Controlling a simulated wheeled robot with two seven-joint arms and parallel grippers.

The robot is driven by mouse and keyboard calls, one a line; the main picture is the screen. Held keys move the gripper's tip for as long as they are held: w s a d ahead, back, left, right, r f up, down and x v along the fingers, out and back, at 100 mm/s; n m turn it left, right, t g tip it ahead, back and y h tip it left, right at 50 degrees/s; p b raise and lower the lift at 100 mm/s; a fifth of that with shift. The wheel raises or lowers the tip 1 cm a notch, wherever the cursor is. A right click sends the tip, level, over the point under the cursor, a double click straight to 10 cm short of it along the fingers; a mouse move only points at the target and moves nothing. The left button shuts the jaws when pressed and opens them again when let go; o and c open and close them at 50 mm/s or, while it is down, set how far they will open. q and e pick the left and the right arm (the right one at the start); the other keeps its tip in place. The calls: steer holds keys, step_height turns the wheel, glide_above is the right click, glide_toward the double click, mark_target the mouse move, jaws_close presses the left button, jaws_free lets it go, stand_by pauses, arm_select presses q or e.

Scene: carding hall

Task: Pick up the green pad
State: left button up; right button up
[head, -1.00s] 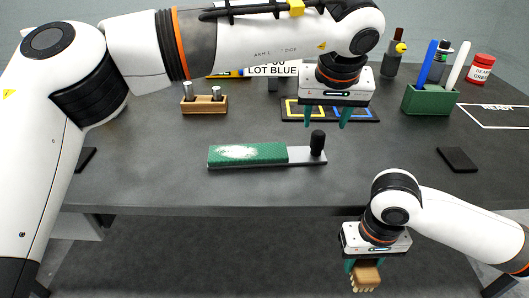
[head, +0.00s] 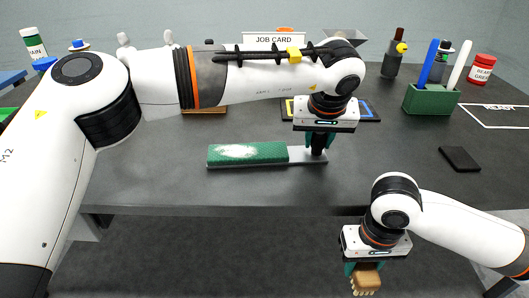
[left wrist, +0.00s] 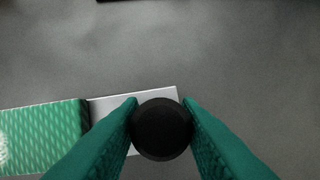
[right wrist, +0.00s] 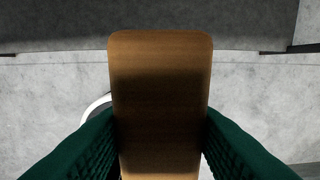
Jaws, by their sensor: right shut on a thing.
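The green pad (head: 248,153) lies flat on the dark table, its top patched with whitish fluff; it also shows in the left wrist view (left wrist: 42,134). It sits on a grey metal plate (head: 300,156) with an upright black knob (left wrist: 162,130) at its right end. My left gripper (head: 318,143) points down over the knob, one finger on each side, fingertips very close to it. Whether they press on it is unclear. My right gripper (head: 364,268) is shut on a wooden block (right wrist: 160,110) with pale pegs below, in front of the table edge.
A dark pad (head: 460,158) lies at the right. A green holder (head: 431,99) with pens and a red-capped jar (head: 482,70) stand at the back right. Behind my left gripper is a mat with yellow and blue outlines (head: 367,110). The table front is clear.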

arm_select(q)
jaws_close()
steer(key=shift+r, duration=0.15)
